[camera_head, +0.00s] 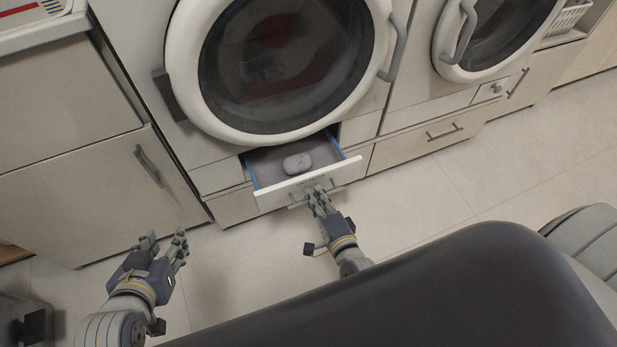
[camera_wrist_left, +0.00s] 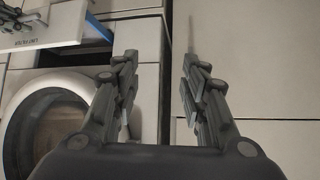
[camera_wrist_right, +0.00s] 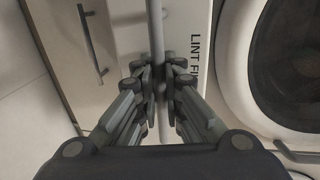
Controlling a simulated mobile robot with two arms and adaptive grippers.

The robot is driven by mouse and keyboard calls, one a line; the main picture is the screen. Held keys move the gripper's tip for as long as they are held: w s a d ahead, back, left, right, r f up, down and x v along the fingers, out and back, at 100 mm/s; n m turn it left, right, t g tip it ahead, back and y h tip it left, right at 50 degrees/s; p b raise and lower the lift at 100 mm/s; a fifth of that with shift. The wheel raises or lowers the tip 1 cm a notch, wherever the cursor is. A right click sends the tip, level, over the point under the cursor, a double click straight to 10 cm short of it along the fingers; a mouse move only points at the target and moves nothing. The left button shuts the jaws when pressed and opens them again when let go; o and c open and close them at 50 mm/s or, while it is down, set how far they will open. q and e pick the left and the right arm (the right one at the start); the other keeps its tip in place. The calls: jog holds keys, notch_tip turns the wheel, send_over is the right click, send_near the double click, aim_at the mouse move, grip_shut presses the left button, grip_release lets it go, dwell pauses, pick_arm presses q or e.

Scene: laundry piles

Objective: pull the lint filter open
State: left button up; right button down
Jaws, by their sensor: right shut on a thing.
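The lint filter drawer (camera_head: 276,199) is pulled partway out below the left machine's round door. A grey rounded lump (camera_head: 298,163) lies inside it. My right gripper (camera_head: 318,193) is at the drawer's front, shut on its bar handle; the right wrist view shows the fingers closed around the handle (camera_wrist_right: 156,25), beside the lettering on the white drawer front (camera_wrist_right: 191,25). My left gripper (camera_head: 162,240) is open and empty, low at the left, apart from the drawer. The left wrist view shows its fingers (camera_wrist_left: 158,75) spread, with the drawer front (camera_wrist_left: 45,36) at upper left.
The left machine's round door (camera_head: 285,60) is shut above the drawer. A second machine (camera_head: 490,40) stands at the right. A cabinet with a handle (camera_head: 95,200) is at the left. The tiled floor (camera_head: 430,190) in front is clear. A white basket (camera_head: 567,18) is at the upper right.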

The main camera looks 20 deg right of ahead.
pick_arm(q)
jog(key=s+a+f+g, duration=0.1)
jog(key=s+f+g, duration=0.1)
jog(key=s, duration=0.3)
jog(key=shift+a+f+g+y+p, duration=0.35)
jog(key=shift+f+g+y+p, duration=0.05)
jog(key=shift+f, duration=0.15)
pick_arm(e)
jog(key=shift+s+d, duration=0.1)
jog(key=shift+s, duration=2.65)
jog(key=c, duration=1.7)
grip_release()
jog(key=s, duration=0.4)
jog(key=s+r, duration=0.1)
jog(key=s, duration=0.3)
jog(key=s+r, duration=0.1)
jog(key=s, duration=0.2)
jog(key=shift+s+d+r, duration=0.2)
jog(key=shift+s, duration=0.2)
